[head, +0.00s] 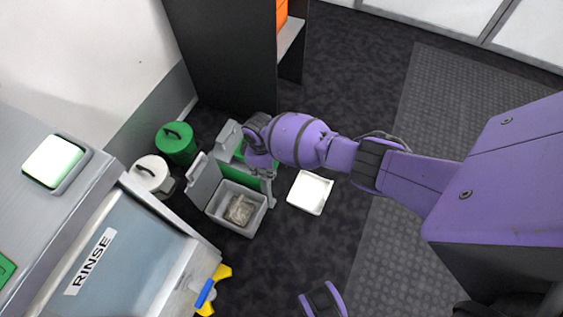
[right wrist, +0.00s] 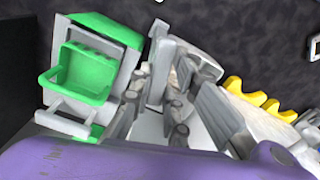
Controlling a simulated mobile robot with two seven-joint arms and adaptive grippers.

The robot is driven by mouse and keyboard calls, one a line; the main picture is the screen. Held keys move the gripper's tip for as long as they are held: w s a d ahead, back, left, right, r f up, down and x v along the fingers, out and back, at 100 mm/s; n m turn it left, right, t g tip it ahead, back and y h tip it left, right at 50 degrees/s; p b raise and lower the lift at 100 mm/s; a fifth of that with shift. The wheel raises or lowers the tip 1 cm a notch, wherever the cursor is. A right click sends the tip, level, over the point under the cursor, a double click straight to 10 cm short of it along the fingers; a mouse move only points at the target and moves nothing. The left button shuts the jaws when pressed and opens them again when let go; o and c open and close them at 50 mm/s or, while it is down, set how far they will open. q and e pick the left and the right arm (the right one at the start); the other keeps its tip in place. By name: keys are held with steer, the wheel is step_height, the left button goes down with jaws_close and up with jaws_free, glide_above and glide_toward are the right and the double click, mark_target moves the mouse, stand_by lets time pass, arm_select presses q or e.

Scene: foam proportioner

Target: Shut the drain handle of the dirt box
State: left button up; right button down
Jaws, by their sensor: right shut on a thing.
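The dirt box (head: 219,222) is a grey open bin on the dark floor, with a brownish lump (head: 240,209) inside and a raised grey lid (head: 203,181) at its left. Green and grey parts of it lie behind. My right gripper (head: 266,171) is at the upper right side of the box, pointing down.
A shallow white tray (head: 311,192) lies on the floor right of the box. A green lidded bucket (head: 176,144) and a white one (head: 151,174) stand to its left. The RINSE unit (head: 135,258) with a yellow-blue valve is at the lower left. A dark cabinet (head: 225,55) stands behind.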

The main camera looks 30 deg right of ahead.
mark_target(264, 171)
steer(key=shift+r+m+p, duration=0.1)
steer(key=shift+m+p, duration=0.45)
steer(key=shift+m, duration=1.05)
steer(key=c, duration=1.7)
jaws_free()
steer(key=shift+w, duration=0.1)
step_height(264, 171, up, 12)
steer(key=shift+f, duration=0.1)
